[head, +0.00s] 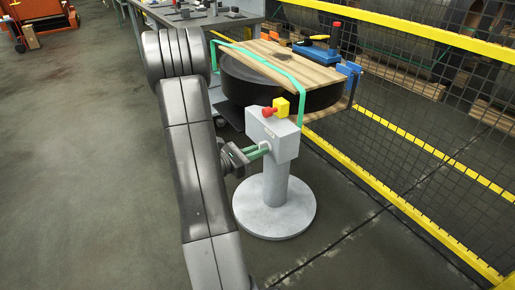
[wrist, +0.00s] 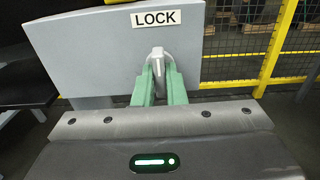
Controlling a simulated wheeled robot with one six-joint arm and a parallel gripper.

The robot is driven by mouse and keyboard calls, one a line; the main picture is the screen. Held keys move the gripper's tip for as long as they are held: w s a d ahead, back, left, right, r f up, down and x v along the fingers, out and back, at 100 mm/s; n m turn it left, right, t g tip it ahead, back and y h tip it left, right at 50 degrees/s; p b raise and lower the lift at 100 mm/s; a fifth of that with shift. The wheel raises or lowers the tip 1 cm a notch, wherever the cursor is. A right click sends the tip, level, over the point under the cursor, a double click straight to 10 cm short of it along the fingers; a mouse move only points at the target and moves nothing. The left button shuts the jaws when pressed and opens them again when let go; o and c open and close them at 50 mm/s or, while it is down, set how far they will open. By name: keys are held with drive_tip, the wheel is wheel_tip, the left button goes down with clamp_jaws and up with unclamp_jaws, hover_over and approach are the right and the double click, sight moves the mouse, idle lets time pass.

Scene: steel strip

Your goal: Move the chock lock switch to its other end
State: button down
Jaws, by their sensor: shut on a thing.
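The chock lock switch is a light grey lever (wrist: 158,60) on the front of a grey box (head: 285,140), just below a label reading LOCK (wrist: 168,18) in the wrist view. In the head view, my fingers and arm hide most of the lever. My gripper (head: 264,149) has two green fingers and reaches the box from the left. In the wrist view, my gripper (wrist: 160,82) is shut on the lever, with one finger on each side. The lever's exact tilt is hard to tell.
A red button (head: 268,112) on a yellow block (head: 283,106) sits on top of the box. The box stands on a pedestal (head: 275,187) with a round base. Behind are a dark coil (head: 240,83), wooden boards (head: 315,73) and a yellow-railed mesh fence (head: 415,150).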

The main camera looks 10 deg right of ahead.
idle(0.4)
drive_tip(key=c, duration=1.5)
unclamp_jaws()
drive_tip(key=p+v, duration=0.1)
drive_tip(key=v, duration=1.2)
drive_tip(key=shift+s+a+p, duration=0.1)
drive_tip(key=shift+a+p, duration=0.2)
drive_tip(key=shift+a, duration=0.1)
drive_tip(key=shift+b+x, duration=0.8)
drive_tip(key=shift+x, duration=6.05)
